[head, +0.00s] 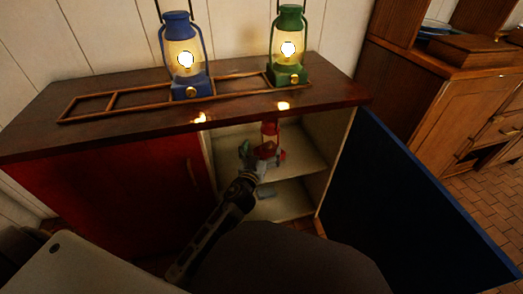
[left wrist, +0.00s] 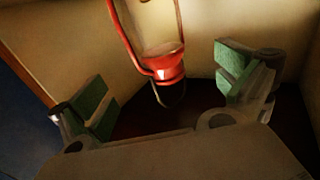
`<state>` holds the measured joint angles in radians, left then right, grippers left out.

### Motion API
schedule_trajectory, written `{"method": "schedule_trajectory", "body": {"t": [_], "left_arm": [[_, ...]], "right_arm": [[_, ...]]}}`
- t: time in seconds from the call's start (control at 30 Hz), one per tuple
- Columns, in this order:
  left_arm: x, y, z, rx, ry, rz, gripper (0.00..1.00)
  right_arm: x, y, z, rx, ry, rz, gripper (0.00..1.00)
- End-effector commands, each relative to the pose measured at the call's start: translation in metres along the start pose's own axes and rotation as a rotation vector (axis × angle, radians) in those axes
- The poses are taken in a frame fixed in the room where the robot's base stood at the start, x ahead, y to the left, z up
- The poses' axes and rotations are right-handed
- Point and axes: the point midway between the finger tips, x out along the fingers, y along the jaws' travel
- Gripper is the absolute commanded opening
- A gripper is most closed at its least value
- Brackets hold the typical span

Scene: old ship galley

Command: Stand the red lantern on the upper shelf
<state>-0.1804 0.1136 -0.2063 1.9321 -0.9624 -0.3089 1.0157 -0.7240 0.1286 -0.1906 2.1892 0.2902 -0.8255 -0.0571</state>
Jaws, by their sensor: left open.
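The red lantern (head: 269,132) is upright inside the open cabinet, at the upper shelf (head: 303,160). My left gripper (head: 262,154) reaches into the cabinet in front of it and is open. In the left wrist view, the lantern's red base and frame (left wrist: 168,72) show between and beyond the two green-padded fingers (left wrist: 165,88), with a visible gap on each side. The gripper hides part of the lantern's base in the head view, so I cannot tell exactly how it meets the shelf. My right gripper is not in view.
A blue lantern (head: 190,88) and a green lantern (head: 289,74) stand lit on the cabinet top (head: 150,120) with wooden frames. The blue door (head: 400,200) is swung open at right; the red door (head: 130,205) is shut.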

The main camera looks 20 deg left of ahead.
Motion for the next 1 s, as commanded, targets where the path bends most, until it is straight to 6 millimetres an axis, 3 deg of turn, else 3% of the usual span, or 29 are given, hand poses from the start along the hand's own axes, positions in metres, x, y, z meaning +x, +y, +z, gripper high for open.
{"method": "schedule_trajectory", "body": {"t": [1.0], "left_arm": [[-0.0089, -0.0013, 0.0032, -0.001, -0.010, -0.003, 1.00]], "right_arm": [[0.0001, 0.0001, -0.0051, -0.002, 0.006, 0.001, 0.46]]}}
